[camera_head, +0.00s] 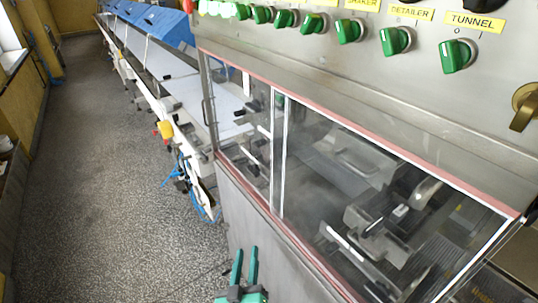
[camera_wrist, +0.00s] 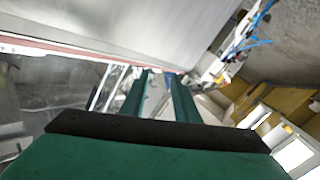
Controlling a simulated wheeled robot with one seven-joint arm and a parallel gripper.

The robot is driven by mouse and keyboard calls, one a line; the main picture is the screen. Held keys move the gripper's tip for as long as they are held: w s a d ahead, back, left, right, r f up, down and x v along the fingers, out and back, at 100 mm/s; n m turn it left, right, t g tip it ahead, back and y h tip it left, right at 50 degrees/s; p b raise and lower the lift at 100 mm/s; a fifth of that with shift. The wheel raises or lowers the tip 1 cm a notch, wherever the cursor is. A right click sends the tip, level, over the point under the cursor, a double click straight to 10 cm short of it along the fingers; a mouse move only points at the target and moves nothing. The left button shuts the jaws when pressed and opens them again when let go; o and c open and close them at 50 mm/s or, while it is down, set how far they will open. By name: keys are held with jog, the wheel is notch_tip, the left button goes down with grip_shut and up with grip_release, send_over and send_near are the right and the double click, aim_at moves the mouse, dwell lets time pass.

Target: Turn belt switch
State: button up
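Several green rotary switches sit in a row on the steel control panel (camera_head: 330,50) at the top of the head view. Yellow labels above some of them read "DETAILER" (camera_head: 411,12) and "TUNNEL" (camera_head: 474,21); the labels farther left are cut off, so I cannot tell which is the belt switch. The TUNNEL switch (camera_head: 455,55) and the DETAILER switch (camera_head: 396,41) are nearest. My gripper (camera_head: 245,268) is low at the bottom of the head view, well below the panel. Its two green fingers are apart with nothing between them, also in the wrist view (camera_wrist: 160,82).
Below the panel is a glass-windowed enclosure (camera_head: 325,160) with machinery inside. A brass handle (camera_head: 525,106) juts out at the right. A long white conveyor (camera_head: 170,75) with blue covers runs back on the left. The speckled floor (camera_head: 100,160) beside it is clear.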

jog(key=w+a+r+m+h, duration=0.2)
jog(key=w+r+h, duration=0.15)
jog(key=r, duration=0.65)
jog(key=w+a+r+m+t+h, duration=0.1)
jog(key=w+r+m+h, duration=0.2)
jog(key=r, duration=0.7)
jog(key=w+a+r+m+h, duration=0.2)
jog(key=w+r, duration=0.3)
jog(key=r, duration=0.5)
jog(key=s+r+m+g+h, duration=0.2)
jog(key=r+m, duration=0.2)
jog(key=r, duration=0.5)
jog(key=s+r+m+g+h, duration=0.1)
jog(key=s+r+m+h, duration=0.15)
jog(key=r, duration=0.65)
jog(key=m+g+h, duration=0.1)
jog(key=m+g, duration=0.4)
jog(key=m, duration=0.2)
send_near(278, 17)
jog(key=x, duration=0.8)
jog(key=shift+w+d, duration=0.1)
jog(key=shift+w, duration=0.05)
grip_shut()
